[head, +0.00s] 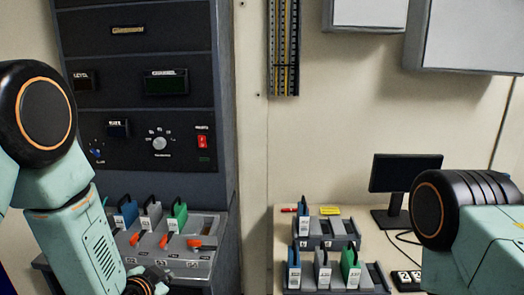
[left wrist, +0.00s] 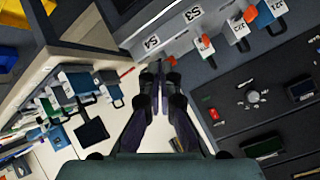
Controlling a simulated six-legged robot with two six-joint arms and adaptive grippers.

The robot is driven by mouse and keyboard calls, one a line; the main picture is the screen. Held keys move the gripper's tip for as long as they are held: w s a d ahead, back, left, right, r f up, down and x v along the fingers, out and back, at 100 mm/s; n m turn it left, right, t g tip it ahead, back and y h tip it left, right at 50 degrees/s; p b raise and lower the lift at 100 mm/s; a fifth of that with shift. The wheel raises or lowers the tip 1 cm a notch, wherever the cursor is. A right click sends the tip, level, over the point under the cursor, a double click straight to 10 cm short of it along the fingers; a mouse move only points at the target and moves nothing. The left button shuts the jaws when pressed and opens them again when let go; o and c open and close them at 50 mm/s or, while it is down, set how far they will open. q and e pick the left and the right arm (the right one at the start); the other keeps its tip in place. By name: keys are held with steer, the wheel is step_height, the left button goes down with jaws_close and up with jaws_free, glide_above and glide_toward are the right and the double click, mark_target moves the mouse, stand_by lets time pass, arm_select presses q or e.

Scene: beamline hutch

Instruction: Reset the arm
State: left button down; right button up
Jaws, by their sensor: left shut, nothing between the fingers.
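My left arm (head: 85,235) comes in from the left of the head view and reaches down in front of the rack's slot shelf. In the left wrist view my left gripper (left wrist: 158,72) is shut and empty, its two dark fingers together. The fingertips appear near the shelf edge by the S4 label; contact cannot be told. My right arm (head: 470,225) shows at the right of the head view, with its gripper out of view. The shelf (head: 190,262) holds a blue module (head: 125,215), a grey one (head: 151,216) and a green one (head: 176,217), with orange levers in front.
A dark instrument rack (head: 140,100) with a knob and red switch stands behind the shelf. A stepped holder (head: 335,283) with more modules sits on the bench at right, by a monitor (head: 404,174). In the left wrist view, yellow and blue bins (left wrist: 14,52) show at upper left.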

arm_select(q)
steer(key=s+f+n+g+b, duration=0.3)
steer(key=s+f+g+b, duration=0.2)
steer(key=s+f, duration=0.9)
steer(key=s+f+n+g+b, duration=0.4)
steer(key=s+f, duration=1.1)
steer(key=s, duration=0.8)
steer(key=g+b, duration=0.2)
steer(key=b, duration=0.1)
steer(key=shift+f, duration=0.3)
